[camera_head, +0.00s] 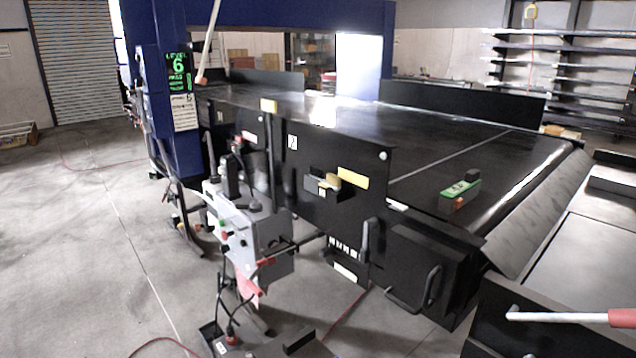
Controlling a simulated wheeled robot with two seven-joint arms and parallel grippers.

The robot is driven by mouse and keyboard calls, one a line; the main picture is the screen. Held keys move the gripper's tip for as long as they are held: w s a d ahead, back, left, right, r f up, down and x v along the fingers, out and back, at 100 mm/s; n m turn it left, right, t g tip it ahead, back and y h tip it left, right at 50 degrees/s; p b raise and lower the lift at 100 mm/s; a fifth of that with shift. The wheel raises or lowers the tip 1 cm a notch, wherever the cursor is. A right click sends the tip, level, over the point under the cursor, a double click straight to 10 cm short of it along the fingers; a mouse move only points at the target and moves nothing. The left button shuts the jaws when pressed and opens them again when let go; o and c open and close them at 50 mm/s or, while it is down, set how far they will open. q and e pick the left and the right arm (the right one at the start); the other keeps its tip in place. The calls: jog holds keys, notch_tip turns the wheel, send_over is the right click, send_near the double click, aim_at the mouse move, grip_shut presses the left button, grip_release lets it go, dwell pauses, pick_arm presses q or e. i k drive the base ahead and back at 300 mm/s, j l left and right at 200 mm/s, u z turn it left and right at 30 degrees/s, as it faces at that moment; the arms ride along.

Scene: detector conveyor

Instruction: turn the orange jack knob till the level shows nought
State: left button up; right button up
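A dark display (179,72) with green lettering is on the blue post at the left; it reads "LEVEL" with a large 6, and the smaller line is hard to read. A small green box (461,187) with a pale marked face sits on the black conveyor belt (440,135) near its front edge. A small orange piece (458,204) shows just below the green box; I cannot tell whether it is the jack knob. Another small orange end (201,80) shows at the foot of a white rod beside the post. Neither of my grippers is in view.
A grey control box (245,228) on a stand, with cables, stands before the conveyor's black side panel (345,155). A black handle (420,295) juts out at the lower right. A red-and-white rod (560,317) lies at the right edge. The left floor is mostly clear.

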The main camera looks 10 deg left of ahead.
aim_at(197, 228)
jog(key=i+j, duration=0.15)
jog(key=j, duration=0.3)
jog(key=i+j+z, duration=0.15)
jog(key=j, duration=0.3)
jog(key=i+j, duration=0.1)
jog(key=j, duration=0.35)
jog(key=i+j+z, duration=0.1)
jog(key=j, duration=0.35)
jog(key=i+j, duration=0.1)
jog(key=j, duration=0.35)
jog(key=z, duration=0.05)
